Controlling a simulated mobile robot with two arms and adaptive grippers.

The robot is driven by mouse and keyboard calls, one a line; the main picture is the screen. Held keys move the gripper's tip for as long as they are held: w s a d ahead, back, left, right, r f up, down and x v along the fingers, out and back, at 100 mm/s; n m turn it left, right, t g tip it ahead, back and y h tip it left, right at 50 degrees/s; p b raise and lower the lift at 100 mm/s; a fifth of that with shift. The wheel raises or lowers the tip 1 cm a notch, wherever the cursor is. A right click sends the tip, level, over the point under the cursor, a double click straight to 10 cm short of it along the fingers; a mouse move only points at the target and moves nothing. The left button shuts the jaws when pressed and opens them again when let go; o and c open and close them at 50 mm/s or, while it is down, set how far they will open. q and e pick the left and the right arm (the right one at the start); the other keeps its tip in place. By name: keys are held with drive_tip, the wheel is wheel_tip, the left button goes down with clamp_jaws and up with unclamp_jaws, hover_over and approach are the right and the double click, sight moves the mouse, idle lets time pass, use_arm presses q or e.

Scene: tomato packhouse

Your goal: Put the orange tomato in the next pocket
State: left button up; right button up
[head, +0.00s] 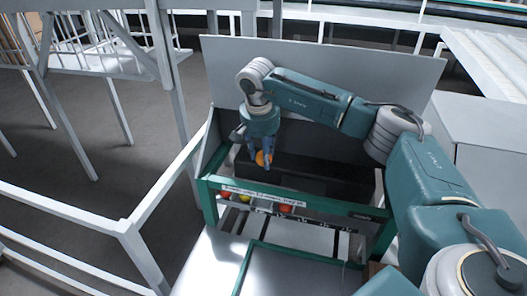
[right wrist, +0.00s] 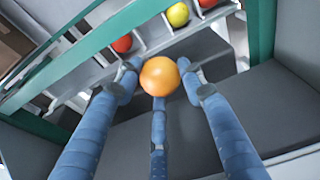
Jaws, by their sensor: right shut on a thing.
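My right gripper (head: 259,152) is shut on the orange tomato (head: 261,158). In the right wrist view its blue fingers (right wrist: 160,88) close around the orange tomato (right wrist: 159,76), which hangs in the air behind the row of pockets. The row holds a red tomato (head: 222,196), a yellow tomato (head: 245,198) and another red tomato (head: 285,209). A gap shows between the yellow tomato (right wrist: 178,14) and the red tomato (right wrist: 123,43). The pocket floors are mostly hidden. My left gripper is in neither view.
A green rail (head: 325,204) with a label strip runs along the row. A tall grey panel (head: 400,78) stands behind. White railings (head: 62,212) stand at the left.

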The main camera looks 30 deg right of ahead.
drive_tip(key=s+a+b+x, duration=0.1)
drive_tip(key=b+x, duration=0.4)
drive_tip(key=x, duration=0.4)
drive_tip(key=shift+a+f, duration=0.2)
drive_tip(key=shift+f, duration=0.3)
drive_tip(key=shift+s+a, duration=0.15)
drive_tip(key=shift+s, duration=0.1)
drive_tip(key=o, duration=0.9)
drive_tip(key=shift+f, duration=0.2)
drive_tip(key=shift+s+a, duration=0.1)
drive_tip(key=shift+a, duration=0.05)
drive_tip(key=shift+r, duration=0.2)
